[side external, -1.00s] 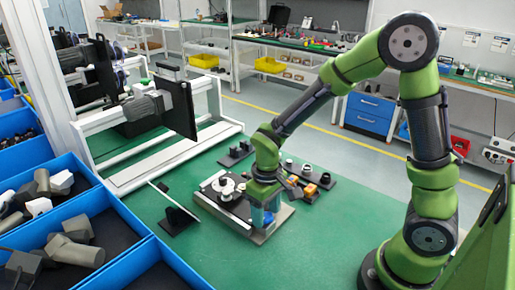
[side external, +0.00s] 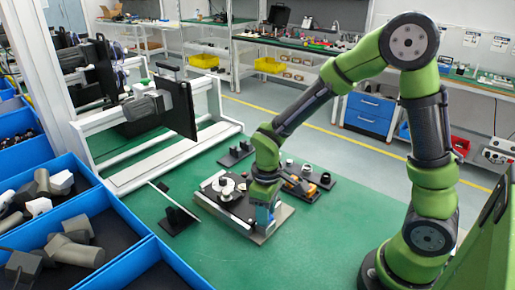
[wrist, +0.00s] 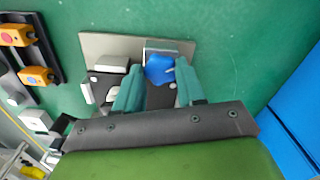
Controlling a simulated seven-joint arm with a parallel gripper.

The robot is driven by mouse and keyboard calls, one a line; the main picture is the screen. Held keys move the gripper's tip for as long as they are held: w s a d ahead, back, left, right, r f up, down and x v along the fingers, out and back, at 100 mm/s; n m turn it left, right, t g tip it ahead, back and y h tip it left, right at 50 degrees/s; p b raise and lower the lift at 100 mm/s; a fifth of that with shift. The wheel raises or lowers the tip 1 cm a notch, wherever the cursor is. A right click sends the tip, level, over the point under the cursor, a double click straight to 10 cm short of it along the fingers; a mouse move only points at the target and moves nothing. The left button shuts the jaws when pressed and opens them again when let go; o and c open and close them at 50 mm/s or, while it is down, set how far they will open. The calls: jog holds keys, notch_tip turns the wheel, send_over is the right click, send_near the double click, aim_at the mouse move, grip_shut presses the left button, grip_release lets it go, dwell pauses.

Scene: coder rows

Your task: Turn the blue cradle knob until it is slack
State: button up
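The blue knob (wrist: 158,68) shows in the wrist view, at the end of a dark fixture on a grey base plate (wrist: 98,44). My gripper (wrist: 158,70) is over it, with one teal finger on each side of the knob. The fingers are apart, and I cannot tell whether they touch the knob. In the side external view my gripper (side external: 264,215) points down at the near right end of the dark fixture plate (side external: 222,203). There the arm's end mostly hides the knob.
White round parts (side external: 227,186) stand on the fixture to the left of my gripper. A black rack with orange blocks (wrist: 38,76) lies close by. A tilted panel on a stand (side external: 176,208) is further left. Blue bins (side external: 88,205) line the left edge. The green table in front is clear.

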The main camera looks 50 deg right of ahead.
jog(key=o, duration=0.3)
jog(key=shift+r, duration=2.5)
jog(key=shift+m, duration=0.3)
jog(key=s+d+r+m+t+y, duration=0.1)
jog(key=s+r+m+t, duration=0.5)
jog(key=r, duration=0.8)
jog(key=shift+s+d+r+m+t+y, duration=0.25)
jog(key=shift+s+m+t+y, duration=0.25)
jog(key=shift+s, duration=1.1)
